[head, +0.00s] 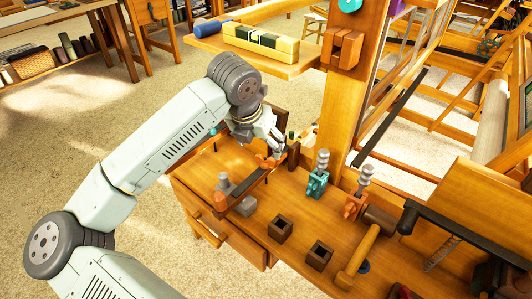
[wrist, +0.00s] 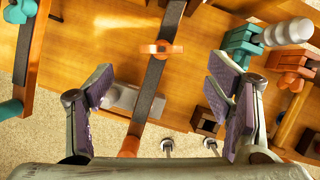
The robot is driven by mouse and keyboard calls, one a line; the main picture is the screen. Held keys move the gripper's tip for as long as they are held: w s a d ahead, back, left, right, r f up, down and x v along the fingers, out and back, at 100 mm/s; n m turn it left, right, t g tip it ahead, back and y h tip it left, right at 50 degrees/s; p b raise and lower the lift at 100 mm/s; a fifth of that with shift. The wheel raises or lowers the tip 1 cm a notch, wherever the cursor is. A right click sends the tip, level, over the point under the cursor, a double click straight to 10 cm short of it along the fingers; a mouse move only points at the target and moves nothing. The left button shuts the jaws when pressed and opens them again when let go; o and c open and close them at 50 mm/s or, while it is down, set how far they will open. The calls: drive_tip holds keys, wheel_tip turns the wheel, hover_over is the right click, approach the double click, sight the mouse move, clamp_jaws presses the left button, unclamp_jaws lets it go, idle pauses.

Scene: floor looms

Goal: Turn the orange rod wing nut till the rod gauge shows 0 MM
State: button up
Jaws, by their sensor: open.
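A small orange wing nut (wrist: 160,48) sits across a dark, narrow bar (wrist: 150,85) in the wrist view, with its wings lying crosswise. In the head view the orange piece (head: 267,162) shows small beneath my gripper. In the head view my gripper (head: 275,145) is low over the bench and partly hides this spot. No rod gauge reading can be made out.
A teal clamp (head: 317,182) and an orange clamp (head: 354,206) with grey knobs stand right of my gripper. A grey block (head: 241,188) lies beside the bar. Two small dark boxes (head: 281,229) sit near the bench front. A wooden post (head: 345,120) rises behind.

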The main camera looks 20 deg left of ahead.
sight(265, 157)
drive_tip(key=p+x, duration=0.1)
drive_tip(key=x, duration=0.6)
drive_tip(key=shift+w+d, duration=0.1)
drive_tip(key=shift+d, duration=0.05)
drive_tip(key=shift+c, duration=0.4)
drive_tip(key=shift+f, duration=0.1)
drive_tip(key=c, duration=1.1)
